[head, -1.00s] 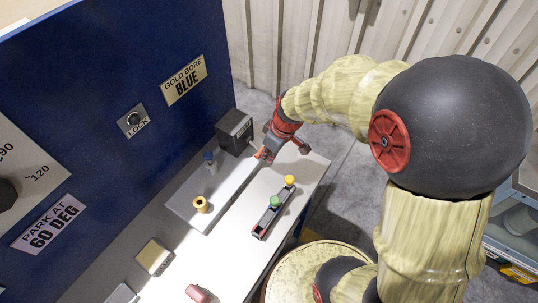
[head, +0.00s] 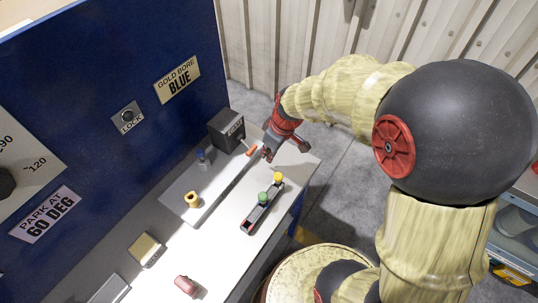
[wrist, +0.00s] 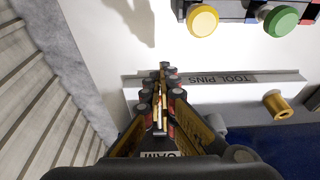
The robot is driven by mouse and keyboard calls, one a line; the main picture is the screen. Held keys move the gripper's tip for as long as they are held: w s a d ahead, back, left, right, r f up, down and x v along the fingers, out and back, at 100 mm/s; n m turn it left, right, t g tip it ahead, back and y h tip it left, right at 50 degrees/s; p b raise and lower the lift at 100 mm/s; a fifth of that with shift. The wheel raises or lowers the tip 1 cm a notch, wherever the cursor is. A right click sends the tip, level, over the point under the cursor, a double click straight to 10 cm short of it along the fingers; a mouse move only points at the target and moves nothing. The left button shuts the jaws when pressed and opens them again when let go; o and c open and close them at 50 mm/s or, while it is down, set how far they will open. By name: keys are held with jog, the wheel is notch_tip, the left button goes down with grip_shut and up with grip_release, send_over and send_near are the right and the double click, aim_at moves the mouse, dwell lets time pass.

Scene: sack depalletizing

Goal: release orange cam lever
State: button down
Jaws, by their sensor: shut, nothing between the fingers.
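The orange cam lever (head: 252,150) sticks out on a thin pale rod from a dark cam box (head: 226,130) at the far end of the bench. My gripper (head: 267,154) is shut and empty, just right of the orange lever end, with a small gap in the head view. In the wrist view my gripper (wrist: 160,78) has its fingers together. The cam box (wrist: 160,154) shows partly behind them, its label cut off. I cannot make out the orange lever in the wrist view; the fingers may hide it.
A blue panel (head: 110,75) rises behind.

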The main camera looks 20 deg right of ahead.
jog(key=s+d+r+p, duration=0.2)
jog(key=s+d+r, duration=0.2)
jog(key=s+r, duration=0.1)
jog(key=shift+s+d, duration=0.15)
jog(key=shift+s, duration=0.7)
jog(key=s+a+r+m+t+h, duration=0.1)
jog(key=s+a+r+m, duration=0.1)
jog(key=s+r, duration=0.3)
jog(key=s+a+r+m+t, duration=0.2)
jog(key=s+a+r+m, duration=0.1)
jog(key=r, duration=0.9)
jog(key=s+m, duration=0.1)
jog(key=s, duration=0.1)
jog(key=shift+s+a+r+m+h, duration=0.15)
jog(key=shift+s+a+m+h, duration=0.15)
jog(key=shift+m+h, duration=0.1)
